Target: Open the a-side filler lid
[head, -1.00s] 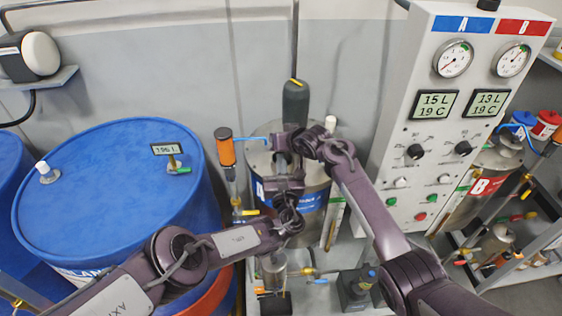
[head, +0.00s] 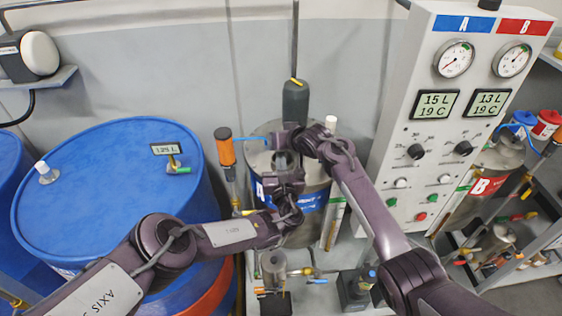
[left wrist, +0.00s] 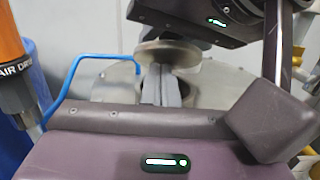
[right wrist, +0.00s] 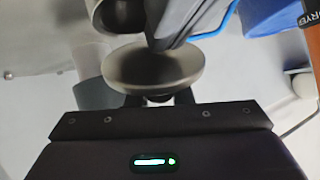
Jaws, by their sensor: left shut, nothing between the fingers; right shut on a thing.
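The A tank (head: 305,215) is a grey metal vessel with a blue label, partly hidden by my arms in the head view. The filler lid is a round metal disc, tilted in the left wrist view (left wrist: 168,53) and also seen in the right wrist view (right wrist: 153,66). It stands raised above the dark filler opening (left wrist: 184,93). My right gripper (right wrist: 155,99) is shut on the lid at its edge. My left gripper (left wrist: 162,84) is shut and empty, its fingertips close to the lid's underside over the opening; whether they touch is unclear. Both gripper tips are hard to see in the head view.
A blue drum (head: 110,180) stands at left. An orange-topped air dryer (head: 225,150) with a blue pipe stands beside the tank. The control panel (head: 440,130) is at right. A dark rod with a thick grip (head: 296,100) rises behind the tank.

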